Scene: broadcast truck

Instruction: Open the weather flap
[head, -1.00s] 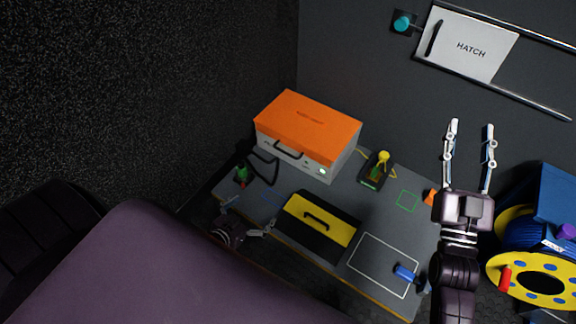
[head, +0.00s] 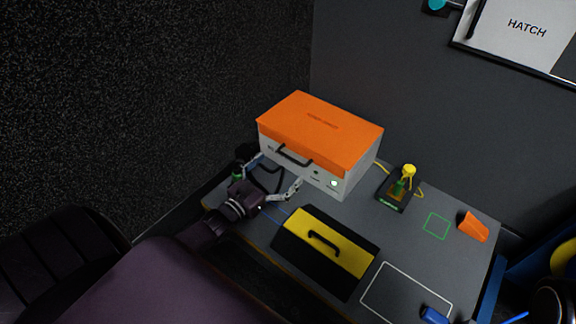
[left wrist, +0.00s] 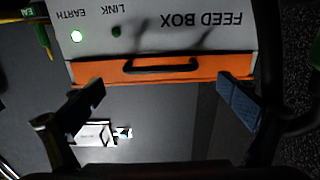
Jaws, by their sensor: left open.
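The feed box is a pale box (head: 326,179) with an orange flap (head: 322,128) lying shut over its top. A black bar handle (head: 292,156) sits at the flap's front edge. My left gripper (head: 270,177) is open just in front of the box, its fingers spread either side of the handle. In the left wrist view, the picture is upside down: the handle (left wrist: 160,66) lies on the orange edge (left wrist: 200,74), between and beyond the open fingers (left wrist: 163,100). No contact with the handle shows. My right gripper's fingers are not in view.
A black and yellow case (head: 325,250) lies close in front of the box. A small stand with a yellow top (head: 408,171) and an orange wedge (head: 473,227) are to the right. The bench's green-outlined square is clear.

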